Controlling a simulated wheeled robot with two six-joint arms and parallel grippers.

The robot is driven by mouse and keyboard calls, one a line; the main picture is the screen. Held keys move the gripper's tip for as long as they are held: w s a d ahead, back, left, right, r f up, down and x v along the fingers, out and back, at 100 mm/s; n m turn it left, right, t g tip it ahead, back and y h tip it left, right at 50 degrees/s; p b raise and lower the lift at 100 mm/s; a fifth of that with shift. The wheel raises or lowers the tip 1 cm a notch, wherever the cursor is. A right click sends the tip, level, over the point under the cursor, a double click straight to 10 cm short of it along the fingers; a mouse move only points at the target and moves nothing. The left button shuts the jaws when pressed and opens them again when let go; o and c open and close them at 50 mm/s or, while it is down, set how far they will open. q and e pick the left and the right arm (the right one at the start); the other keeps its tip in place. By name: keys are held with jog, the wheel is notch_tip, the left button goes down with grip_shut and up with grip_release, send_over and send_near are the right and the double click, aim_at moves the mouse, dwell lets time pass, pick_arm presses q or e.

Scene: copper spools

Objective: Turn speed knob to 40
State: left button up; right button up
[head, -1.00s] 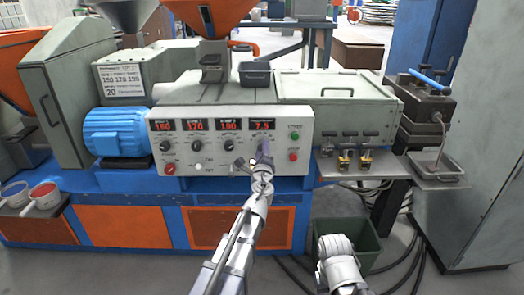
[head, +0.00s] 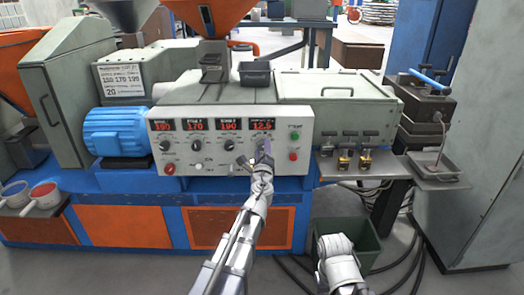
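The control panel (head: 215,158) is a white box front with several red displays and a row of black knobs. The rightmost display (head: 261,125), above the speed knob, reads about 12.5. My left gripper (head: 262,150) is at the speed knob, which it largely hides. The fingers appear to be closed on it, as the reading changes with the gripper there.
A green button (head: 294,135) and a red button (head: 293,156) sit just right of the speed knob. A red knob (head: 169,169) is lower left. A dark green bin (head: 365,240) stands on the floor at the right.

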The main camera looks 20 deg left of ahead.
pick_arm(q)
jog(key=shift+o, duration=0.9)
jog(key=v, duration=0.7)
jog(key=shift+s, duration=0.35)
